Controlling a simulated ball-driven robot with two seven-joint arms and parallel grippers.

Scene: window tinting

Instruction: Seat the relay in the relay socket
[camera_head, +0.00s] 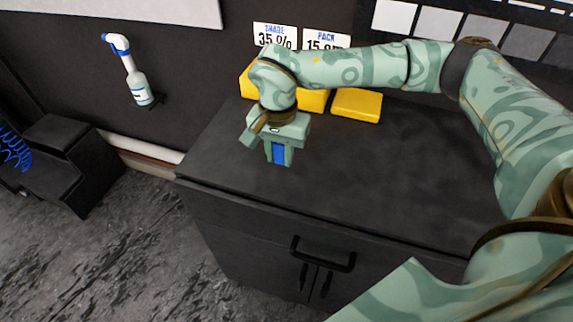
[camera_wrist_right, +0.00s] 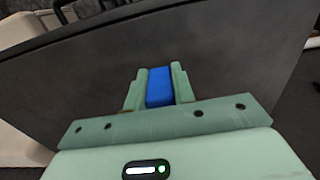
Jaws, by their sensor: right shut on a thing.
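My right gripper (camera_head: 279,160) is shut on a blue block (camera_head: 278,151), which I take to be the relay. It is over the left part of the dark cabinet top (camera_head: 370,185), fingers pointing down. In the right wrist view the blue block (camera_wrist_right: 159,87) sits between the two green fingers of the gripper (camera_wrist_right: 160,75), filling the gap. I cannot tell how high it is above the top. I cannot make out a relay socket in either view; the gripper and arm cover part of the cabinet top. My left gripper is not in view.
Yellow boxes (camera_head: 357,105) stand at the back of the cabinet top, some behind my right arm. A spray bottle (camera_head: 137,85) is on the wall at left. The cabinet top's front and right are clear. A black handle (camera_head: 323,255) projects from the cabinet front.

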